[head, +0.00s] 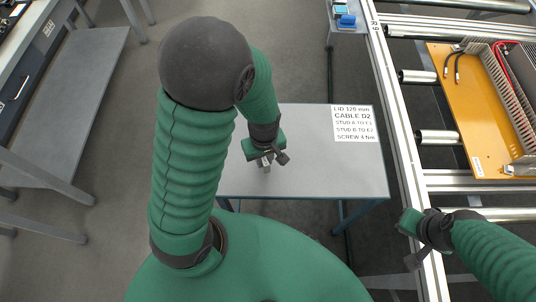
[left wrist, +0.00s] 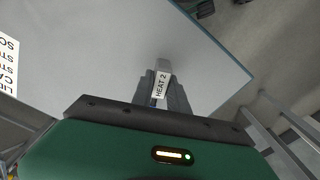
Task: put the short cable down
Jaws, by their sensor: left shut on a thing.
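My left gripper (head: 264,160) is over the small grey table (head: 300,180). In the left wrist view its fingers (left wrist: 162,95) are shut on a small light-grey piece (left wrist: 163,66) with a white label reading "HEAT 2". Only its end and label show, so I cannot tell whether it is a cable or whether it touches the table. Two short black cables (head: 447,66) lie on the orange panel (head: 452,100) at the right. My right gripper (head: 411,224) is by the rail at the lower right; its fingers are not clear.
A printed sign (head: 354,124) naming a lid, cable D2 and studs is at the table's back right. An aluminium conveyor frame (head: 398,120) runs along the right, with grey slotted duct (head: 503,90) on the panel. The table's middle is clear.

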